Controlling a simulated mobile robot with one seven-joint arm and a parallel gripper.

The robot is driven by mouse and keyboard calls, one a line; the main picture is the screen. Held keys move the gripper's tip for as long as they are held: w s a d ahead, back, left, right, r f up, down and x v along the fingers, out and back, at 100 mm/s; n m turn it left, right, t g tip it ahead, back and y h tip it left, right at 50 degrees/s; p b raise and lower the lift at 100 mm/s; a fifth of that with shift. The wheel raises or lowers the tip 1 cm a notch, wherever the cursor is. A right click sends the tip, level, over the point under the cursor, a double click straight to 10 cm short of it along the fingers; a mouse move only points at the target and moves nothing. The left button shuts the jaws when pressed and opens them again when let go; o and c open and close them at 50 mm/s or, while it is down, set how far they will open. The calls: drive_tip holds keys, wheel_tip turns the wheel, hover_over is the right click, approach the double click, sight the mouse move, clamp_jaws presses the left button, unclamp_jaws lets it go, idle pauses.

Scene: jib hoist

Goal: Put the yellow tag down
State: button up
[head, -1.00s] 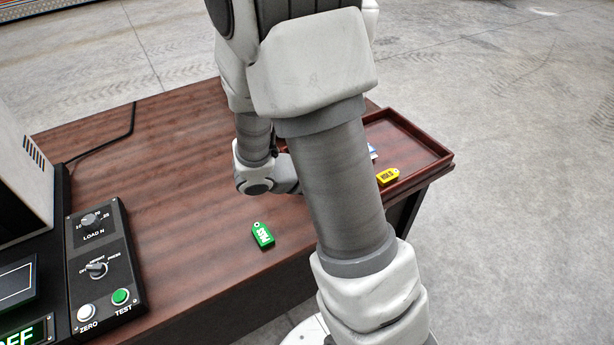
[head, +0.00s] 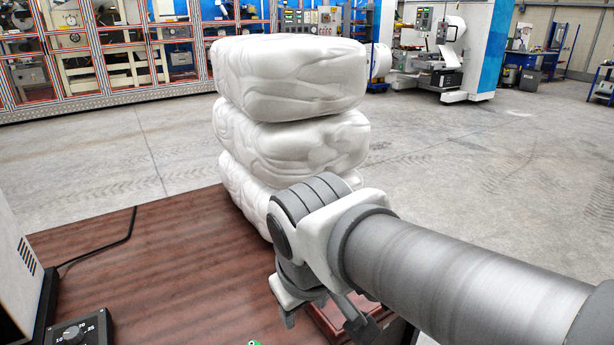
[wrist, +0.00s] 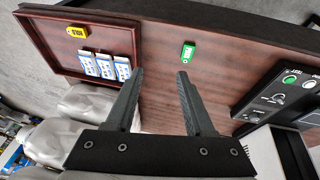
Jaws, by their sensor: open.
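The yellow tag (wrist: 76,31) lies in the dark red-brown tray, near its outer rim (wrist: 28,48), in the wrist view. My gripper (wrist: 160,76) is open and empty above the wooden table, with the tray to its left in the wrist view. Nothing is between the fingers but bare table behind them. In the head view the yellow tag is hidden behind my arm, and only a small part of the tray (head: 330,322) shows below it.
Three blue-and-white packets (wrist: 104,66) lie in the tray beside the yellow tag. A green tag (wrist: 188,51) lies on the table (head: 150,270). A control panel (wrist: 280,95) stands at the right of the wrist view. A tall stack of white sacks (head: 290,80) stands behind my arm.

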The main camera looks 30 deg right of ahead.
drive_tip(key=a+r, duration=0.1)
drive_tip(key=r+t+y, duration=0.1)
drive_tip(key=a+m, duration=0.1)
drive_tip(key=shift+s+a+r+t+y, duration=0.3)
drive_tip(key=shift+a+r, duration=0.05)
drive_tip(key=shift+r, duration=0.05)
drive_tip(key=shift+r, duration=0.1)
wheel_tip(320, 180, up, 14)
drive_tip(key=p, duration=1.3)
drive_tip(key=shift+f+p, duration=0.2)
drive_tip(key=shift+p, duration=0.2)
